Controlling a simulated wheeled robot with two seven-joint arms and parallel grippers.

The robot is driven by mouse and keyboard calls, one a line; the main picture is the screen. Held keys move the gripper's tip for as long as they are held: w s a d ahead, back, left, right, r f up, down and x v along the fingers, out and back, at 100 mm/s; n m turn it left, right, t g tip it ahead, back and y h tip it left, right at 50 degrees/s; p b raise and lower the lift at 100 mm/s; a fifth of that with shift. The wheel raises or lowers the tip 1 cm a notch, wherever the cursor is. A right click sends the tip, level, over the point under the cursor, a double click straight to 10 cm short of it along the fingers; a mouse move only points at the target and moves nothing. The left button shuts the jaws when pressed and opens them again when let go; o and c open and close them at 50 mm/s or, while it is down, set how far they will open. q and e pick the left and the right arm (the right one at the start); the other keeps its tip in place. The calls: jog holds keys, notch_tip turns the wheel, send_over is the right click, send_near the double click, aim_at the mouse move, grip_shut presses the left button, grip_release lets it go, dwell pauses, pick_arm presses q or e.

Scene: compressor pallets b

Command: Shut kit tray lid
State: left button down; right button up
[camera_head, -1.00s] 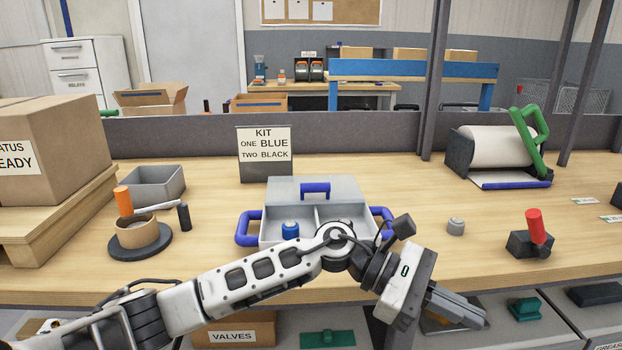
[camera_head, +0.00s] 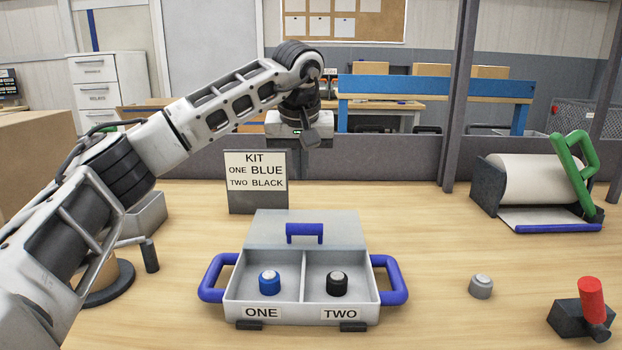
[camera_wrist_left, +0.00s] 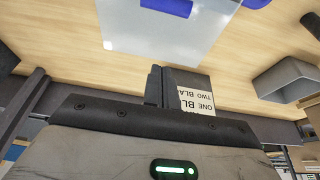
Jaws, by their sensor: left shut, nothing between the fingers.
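The kit tray (camera_head: 301,308) stands on the bench, its lid (camera_head: 262,229) open and leaning back, with a blue handle (camera_head: 304,230) on it. Compartment one holds a blue-based part (camera_head: 269,282); compartment two holds a black one (camera_head: 337,283). My left gripper (camera_head: 300,128) is raised behind and above the lid; its fingers are hard to make out there. The left wrist view shows its fingers (camera_wrist_left: 159,76) shut and empty, with the lid (camera_wrist_left: 165,32) beyond them, apart from it. My right gripper is not in view.
The kit sign (camera_head: 256,178) stands behind the tray's left side, close to my left gripper in the picture. A grey part (camera_head: 480,286) and a red-handled tool (camera_head: 590,300) lie at right. A paper roll (camera_head: 535,178) stands further back.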

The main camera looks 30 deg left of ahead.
pick_arm(q)
send_over(301, 238)
jog(key=w+a, duration=0.2)
jog(key=w, duration=0.1)
jog(key=f, duration=0.8)
jog(key=shift+w+a+f+b, duration=0.15)
jog(key=shift+w+f+b, duration=0.05)
jog(key=shift+f+b, duration=0.1)
jog(key=shift+s+d, duration=0.35)
jog(key=shift+s, duration=0.2)
jog(key=shift+s+d, duration=0.3)
jog(key=shift+s, duration=0.2)
jog(key=shift+s+d+f, duration=0.1)
jog(key=shift+s+d, duration=0.3)
jog(key=shift+s, duration=0.2)
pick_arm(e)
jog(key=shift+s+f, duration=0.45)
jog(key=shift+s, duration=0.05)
